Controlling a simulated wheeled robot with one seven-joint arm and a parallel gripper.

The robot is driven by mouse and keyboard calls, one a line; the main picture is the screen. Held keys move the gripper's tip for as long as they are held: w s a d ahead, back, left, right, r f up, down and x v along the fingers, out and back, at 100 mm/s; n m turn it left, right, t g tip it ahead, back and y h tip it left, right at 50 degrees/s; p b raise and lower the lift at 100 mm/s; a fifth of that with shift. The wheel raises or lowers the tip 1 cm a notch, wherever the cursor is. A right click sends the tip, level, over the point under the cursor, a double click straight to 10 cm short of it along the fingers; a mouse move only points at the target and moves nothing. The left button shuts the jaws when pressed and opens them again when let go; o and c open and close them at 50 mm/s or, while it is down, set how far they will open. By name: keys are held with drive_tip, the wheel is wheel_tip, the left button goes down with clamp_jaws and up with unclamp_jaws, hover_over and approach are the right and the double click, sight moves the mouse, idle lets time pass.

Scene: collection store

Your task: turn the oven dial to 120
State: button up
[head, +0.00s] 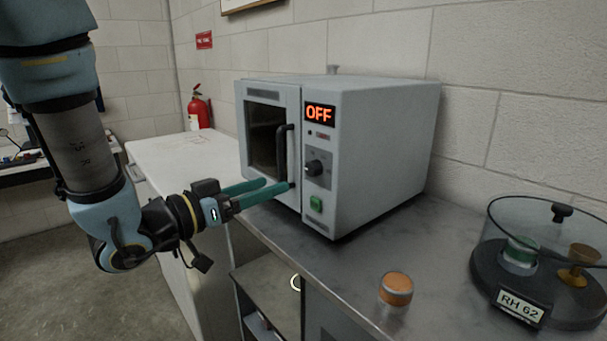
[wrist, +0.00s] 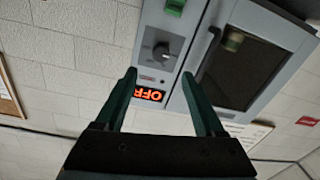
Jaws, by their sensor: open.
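The grey oven (head: 385,140) stands on the counter with its door shut. Its display (head: 320,113) reads OFF in orange. The black oven dial (head: 315,168) sits below the display, above a green button (head: 316,204). My gripper (head: 278,186) is open and empty, its two green fingers in front of the oven door near the dark handle (head: 282,150), left of the dial. In the wrist view, the picture is upside down; the dial (wrist: 161,50) shows beyond the gripper (wrist: 160,80), and the display (wrist: 149,94) lies between the fingers. The number the dial points to is too small to read.
An orange-lidded jar (head: 396,289) stands on the counter (head: 350,255) at the front. A glass desiccator marked RH 62 (head: 540,265) is at the right. A red fire extinguisher (head: 198,108) is behind, at the left. The counter right of the oven is mostly clear.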

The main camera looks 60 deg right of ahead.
sight(310, 171)
drive_tip(key=p+x, duration=0.3)
drive_tip(key=x, duration=0.7)
drive_tip(key=shift+d, duration=0.15)
clamp_jaws()
